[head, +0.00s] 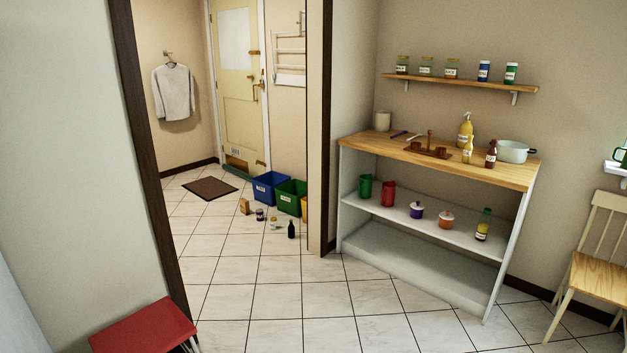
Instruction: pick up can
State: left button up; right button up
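A small can-like item (260,214) with a pale label stands on the tiled floor through the doorway, in front of the sorting bins. It is too small to tell for sure that it is a can. Next to it are a brown carton (244,206), a small jar-like item (274,224) and a dark bottle (291,229). Neither of my grippers shows in the head view.
A blue bin (268,188), a green bin (291,197) and a partly hidden yellow bin (304,209) stand beyond the door frame. A wooden-topped shelf unit (515,175), a chair (597,270) and a red stool (145,326) border clear tiled floor.

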aim_at(260, 213)
jog(key=i+l, duration=0.1)
jog(key=i, duration=1.25)
jog(key=i+l, duration=0.15)
jog(key=i, duration=1.15)
jog(key=i+j+u, duration=0.25)
jog(key=i+u, duration=0.2)
jog(key=i, duration=0.35)
jog(key=i+u, duration=0.45)
jog(key=i, duration=0.35)
jog(key=i+l+u, duration=0.3)
jog(key=i+u, duration=0.15)
jog(key=i, duration=0.35)
jog(key=i+j, duration=0.1)
jog(key=i, duration=0.6)
jog(key=i+z, duration=0.1)
jog(key=i, duration=0.55)
